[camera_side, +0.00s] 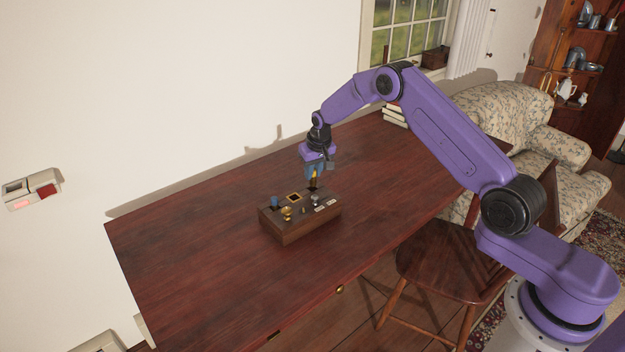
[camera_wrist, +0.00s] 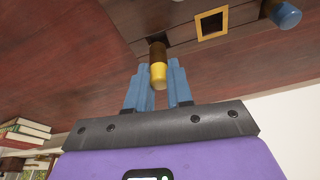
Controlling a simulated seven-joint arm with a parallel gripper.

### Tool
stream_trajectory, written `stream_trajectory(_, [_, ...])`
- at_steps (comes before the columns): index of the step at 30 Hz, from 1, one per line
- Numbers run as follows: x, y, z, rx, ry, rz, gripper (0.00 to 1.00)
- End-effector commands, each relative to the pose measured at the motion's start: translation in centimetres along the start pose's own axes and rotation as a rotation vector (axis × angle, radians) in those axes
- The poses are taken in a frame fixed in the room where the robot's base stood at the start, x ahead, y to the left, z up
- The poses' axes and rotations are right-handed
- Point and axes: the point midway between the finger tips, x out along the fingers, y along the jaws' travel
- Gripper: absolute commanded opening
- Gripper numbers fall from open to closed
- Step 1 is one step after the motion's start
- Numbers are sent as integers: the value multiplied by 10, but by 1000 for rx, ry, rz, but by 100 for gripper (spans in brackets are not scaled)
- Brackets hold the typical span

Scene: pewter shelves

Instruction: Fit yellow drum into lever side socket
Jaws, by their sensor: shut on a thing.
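The yellow drum (camera_wrist: 158,76) shows between the blue fingers of my gripper (camera_wrist: 158,88) in the wrist view. Its near end is yellow and its far part looks brown. In the side view my gripper (camera_side: 315,177) is shut on the drum, just above the back right of a wooden box (camera_side: 290,232). The drum's far end lines up with a dark opening (camera_wrist: 146,49) in the box top; I cannot tell whether it has entered. The box top also has a gold-framed square socket (camera_side: 294,197), a silver knob (camera_side: 315,199) and a brass knob (camera_side: 286,213).
A blue peg (camera_side: 274,202) stands at the box's left end, and also shows in the wrist view (camera_wrist: 286,14). Pale labels (camera_side: 325,206) lie at the front right of the box top. Books (camera_side: 394,117) sit at the table's back. The table (camera_side: 190,250) is clear around the box.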

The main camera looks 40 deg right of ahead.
Motion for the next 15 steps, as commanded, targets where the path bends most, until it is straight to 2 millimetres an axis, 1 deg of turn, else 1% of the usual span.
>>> stream_trajectory(3, [8, 0, -2, 0, -2, 0, 0])
stream_trajectory(9, [32, 0, 6, 0, -2, 0, 0])
stream_trajectory(15, [34, 0, 6, 0, 1, 0, 0])
